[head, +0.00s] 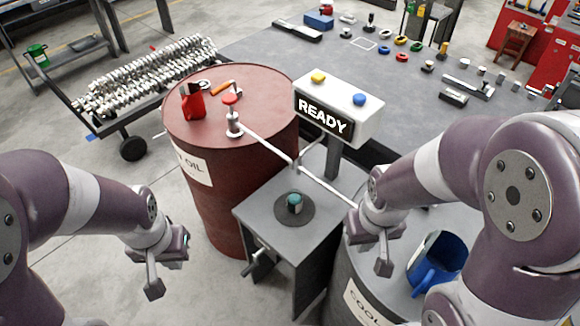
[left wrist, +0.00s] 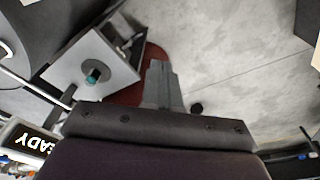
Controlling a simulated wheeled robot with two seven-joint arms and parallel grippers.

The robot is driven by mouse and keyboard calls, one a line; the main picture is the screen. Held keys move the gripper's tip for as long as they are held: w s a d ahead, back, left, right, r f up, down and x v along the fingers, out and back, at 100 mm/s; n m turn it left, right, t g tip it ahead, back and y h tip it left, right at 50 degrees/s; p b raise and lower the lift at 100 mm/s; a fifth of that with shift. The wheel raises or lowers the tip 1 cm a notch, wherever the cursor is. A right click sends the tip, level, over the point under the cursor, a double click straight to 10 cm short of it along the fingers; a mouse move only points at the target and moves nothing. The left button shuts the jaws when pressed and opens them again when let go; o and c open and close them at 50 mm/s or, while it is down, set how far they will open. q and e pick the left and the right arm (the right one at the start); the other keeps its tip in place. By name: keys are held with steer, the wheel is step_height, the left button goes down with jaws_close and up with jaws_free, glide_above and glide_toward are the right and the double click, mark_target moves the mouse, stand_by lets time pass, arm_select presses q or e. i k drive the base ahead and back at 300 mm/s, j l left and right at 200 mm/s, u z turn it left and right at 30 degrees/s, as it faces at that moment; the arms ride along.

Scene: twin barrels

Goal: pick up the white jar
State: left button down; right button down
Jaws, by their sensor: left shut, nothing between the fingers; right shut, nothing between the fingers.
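I cannot surely pick out a white jar. Several small pale items (head: 482,71) on the back table are too small to identify. My left gripper (head: 153,286) is shut and empty, left of the red barrel and apart from the stand. Its fingers show in the left wrist view (left wrist: 158,80). My right gripper (head: 384,264) is shut and empty, right of the stand.
A red oil barrel (head: 210,205) carries a red can (head: 192,103) and an orange-handled tool. A grey barrel (head: 345,275) carries a blue mug (head: 436,264). White pipes (head: 266,143) and the READY box (head: 342,105) stand around the stand (head: 262,215).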

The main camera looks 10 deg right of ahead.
mark_target(295, 197)
steer(key=i+j+z, duration=0.1)
steer(key=i+j, duration=0.2)
steer(key=i+j+z, duration=0.15)
steer(key=j, duration=0.25)
steer(key=i+j+z, duration=0.1)
steer(key=i+j, duration=0.3)
steer(key=i+j+z, duration=0.15)
steer(key=j, duration=0.25)
steer(key=z, duration=2.2)
steer(key=i+j, duration=0.05)
steer(key=j, duration=0.05)
